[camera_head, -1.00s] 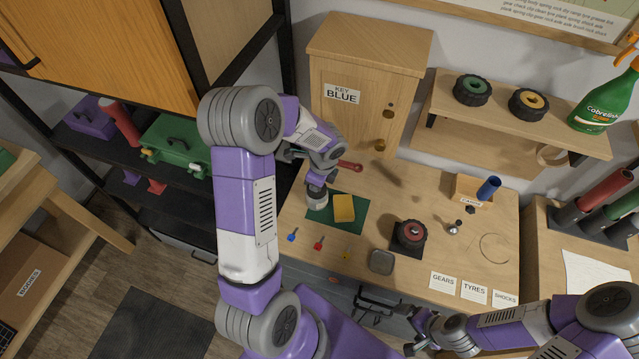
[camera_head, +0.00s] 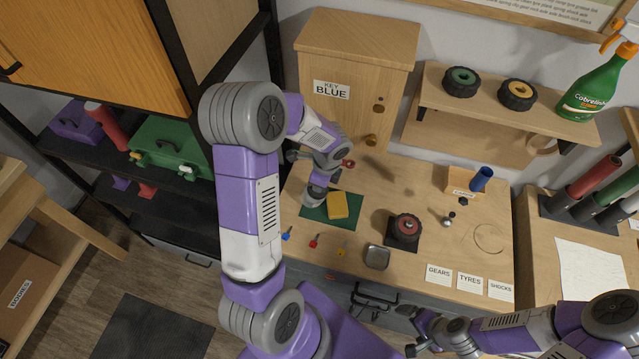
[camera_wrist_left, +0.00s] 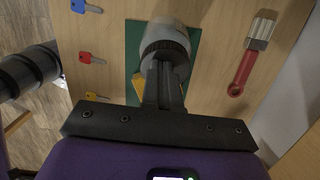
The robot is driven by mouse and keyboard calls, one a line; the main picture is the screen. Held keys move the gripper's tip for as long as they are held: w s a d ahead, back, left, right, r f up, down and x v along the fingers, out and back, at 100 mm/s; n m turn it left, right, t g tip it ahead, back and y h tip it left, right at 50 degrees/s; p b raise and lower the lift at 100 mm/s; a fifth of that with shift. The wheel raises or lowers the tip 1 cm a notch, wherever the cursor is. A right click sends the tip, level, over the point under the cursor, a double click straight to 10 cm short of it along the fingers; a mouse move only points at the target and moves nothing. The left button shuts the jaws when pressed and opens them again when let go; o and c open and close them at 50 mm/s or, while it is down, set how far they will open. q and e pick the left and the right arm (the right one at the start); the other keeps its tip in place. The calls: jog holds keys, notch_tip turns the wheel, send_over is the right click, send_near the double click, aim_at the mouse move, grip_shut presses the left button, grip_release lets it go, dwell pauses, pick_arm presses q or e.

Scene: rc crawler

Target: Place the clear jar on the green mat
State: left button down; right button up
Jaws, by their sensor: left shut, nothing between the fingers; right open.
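The green mat (camera_head: 347,206) lies at the table's left, and it also shows in the left wrist view (camera_wrist_left: 133,36). The clear jar (camera_wrist_left: 166,42), greyish with a dark ridged ring, appears over the mat in the left wrist view. My right gripper (camera_head: 411,337) is open and empty at the table's front, away from the mat.
A yellow block (camera_head: 338,205) lies on the mat. Blue, red and yellow keys (camera_head: 313,241) lie in front. A red-handled brush (camera_wrist_left: 246,70) lies beside the mat. A small tin (camera_head: 377,257) and a wheel on a dark block (camera_head: 405,231) stand right. A wooden cabinet (camera_head: 352,85) stands behind.

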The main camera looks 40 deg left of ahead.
pick_arm(q)
jog(key=shift+d+r+p, duration=0.25)
jog(key=shift+p, duration=0.35)
jog(key=shift+w, duration=0.15)
jog(key=shift+r, duration=0.1)
jog(key=shift+d, duration=0.35)
jog(key=w+d+b, duration=0.1)
jog(key=w+d, duration=0.2)
jog(key=d, duration=0.8)
jog(key=s+a+n, duration=0.1)
jog(key=a+n, duration=0.3)
jog(key=n, duration=0.8)
jog(key=s+a+n, duration=0.1)
jog(key=a+n, duration=0.4)
jog(key=n, duration=0.6)
jog(key=a+n+p, duration=0.1)
jog(key=a+n, duration=0.4)
jog(key=n, duration=0.7)
jog(key=shift+s+a+f+n, duration=0.2)
jog(key=shift+s+n, duration=0.1)
jog(key=shift+s, duration=0.1)
jog(key=shift+w+d+f+b, duration=0.1)
jog(key=shift+f+b, duration=0.35)
jog(key=shift+d, duration=0.1)
